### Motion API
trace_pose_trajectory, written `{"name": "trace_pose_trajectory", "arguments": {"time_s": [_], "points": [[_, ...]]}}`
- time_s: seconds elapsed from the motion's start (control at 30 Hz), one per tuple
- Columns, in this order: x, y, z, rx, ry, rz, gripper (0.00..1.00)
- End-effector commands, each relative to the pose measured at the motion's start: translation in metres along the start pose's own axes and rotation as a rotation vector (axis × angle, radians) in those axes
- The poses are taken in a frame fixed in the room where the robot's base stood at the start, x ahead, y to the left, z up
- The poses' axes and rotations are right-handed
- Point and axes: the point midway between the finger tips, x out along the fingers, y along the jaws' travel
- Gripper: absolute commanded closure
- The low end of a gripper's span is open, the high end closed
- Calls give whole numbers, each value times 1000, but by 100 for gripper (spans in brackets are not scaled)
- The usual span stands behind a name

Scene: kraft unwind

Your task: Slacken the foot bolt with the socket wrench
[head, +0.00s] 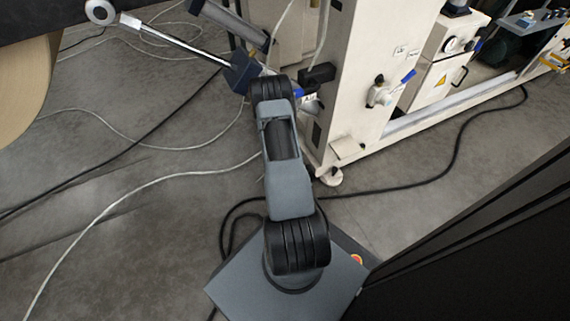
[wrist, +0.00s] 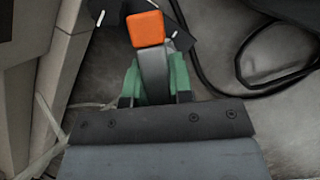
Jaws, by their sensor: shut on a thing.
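In the wrist view my gripper (wrist: 154,82) has green finger pads closed on the two sides of a grey bar with an orange block-shaped end. I take this for the socket wrench (wrist: 147,30). Its far end is hidden. In the head view my arm reaches up to the cream machine post, and the arm's links hide the gripper and wrench. A round pale foot (head: 331,179) stands on the floor under the post's lower corner. I cannot make out the foot bolt itself for sure in either view.
The cream machine post (head: 355,75) stands right of my arm, with a blue-handled valve (head: 382,92) on it. A metal rod (head: 180,42) slants from a dark blue block (head: 243,72) at upper left. Black and white cables cross the grey floor. A dark panel (head: 480,240) fills the lower right.

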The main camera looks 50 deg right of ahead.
Motion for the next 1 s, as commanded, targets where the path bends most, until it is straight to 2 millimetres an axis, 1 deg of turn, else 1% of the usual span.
{"name": "trace_pose_trajectory", "arguments": {"time_s": [0.03, 0.8, 1.0], "points": [[4, 0, -2, 0, 0, 0, 100], [39, 0, -17, 0, 0, 1, 100], [36, 0, -16, 0, 0, 1, 100]]}}
